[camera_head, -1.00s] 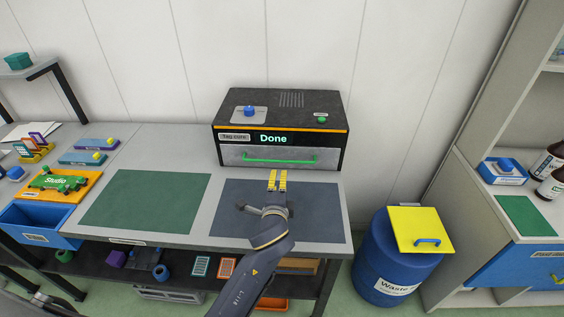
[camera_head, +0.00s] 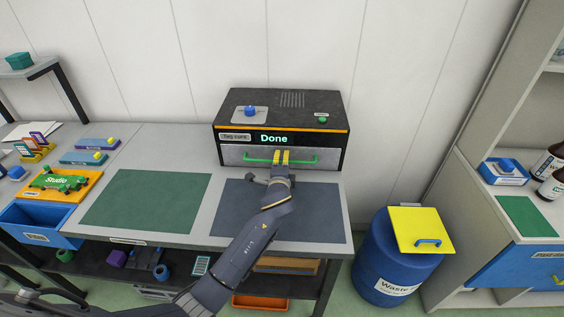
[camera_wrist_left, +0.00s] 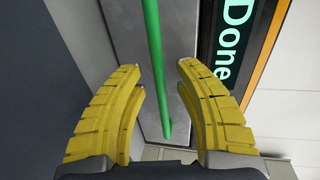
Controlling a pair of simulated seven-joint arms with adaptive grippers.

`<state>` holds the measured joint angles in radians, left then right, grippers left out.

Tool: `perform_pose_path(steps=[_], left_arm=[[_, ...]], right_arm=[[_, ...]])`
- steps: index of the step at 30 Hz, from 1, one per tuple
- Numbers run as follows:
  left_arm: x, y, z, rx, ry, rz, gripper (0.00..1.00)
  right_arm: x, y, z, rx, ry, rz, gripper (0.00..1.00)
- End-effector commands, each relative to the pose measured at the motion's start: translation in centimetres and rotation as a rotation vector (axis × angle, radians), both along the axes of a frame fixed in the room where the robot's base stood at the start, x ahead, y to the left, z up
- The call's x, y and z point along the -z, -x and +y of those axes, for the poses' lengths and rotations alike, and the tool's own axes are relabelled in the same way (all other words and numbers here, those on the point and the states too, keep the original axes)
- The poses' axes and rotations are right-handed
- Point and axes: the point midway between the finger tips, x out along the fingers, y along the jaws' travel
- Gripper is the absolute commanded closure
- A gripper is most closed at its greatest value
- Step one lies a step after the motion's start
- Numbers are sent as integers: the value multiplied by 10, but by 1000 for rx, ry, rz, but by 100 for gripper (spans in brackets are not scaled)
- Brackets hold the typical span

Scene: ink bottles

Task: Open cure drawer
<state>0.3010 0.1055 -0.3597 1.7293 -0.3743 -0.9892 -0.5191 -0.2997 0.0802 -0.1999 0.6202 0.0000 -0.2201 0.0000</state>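The cure unit (camera_head: 225,135) is a black box with an orange stripe, the label "Tag cure" and a lit "Done" display (camera_head: 274,139). Its grey drawer front (camera_head: 231,152) sits flush in the box, so the drawer is closed. A long green bar handle (camera_head: 258,160) runs across the drawer front. My left gripper (camera_head: 281,155), with yellow fingers, is at the handle, right of its middle. In the left wrist view the gripper (camera_wrist_left: 157,75) is open, with the green handle (camera_wrist_left: 153,45) passing between the two fingers, apart from both. My right gripper is not in view.
A dark blue mat (camera_head: 320,215) and a green mat (camera_head: 145,203) lie on the bench before the unit. A blue knob (camera_head: 249,111) and a green button (camera_head: 322,118) sit on its top. A blue waste bin (camera_head: 380,265) stands right of the bench.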

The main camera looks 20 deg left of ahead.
Motion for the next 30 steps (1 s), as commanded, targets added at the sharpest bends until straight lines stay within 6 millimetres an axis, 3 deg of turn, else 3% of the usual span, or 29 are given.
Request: perform_pose_path(steps=[9, 18, 30], left_arm=[[0, -1, 0, 0, 0, 0, 64], [0, -1, 0, 0, 0, 0, 99], [0, -1, 0, 0, 0, 0, 100]], right_arm=[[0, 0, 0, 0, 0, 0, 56], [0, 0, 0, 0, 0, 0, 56], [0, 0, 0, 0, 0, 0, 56]])
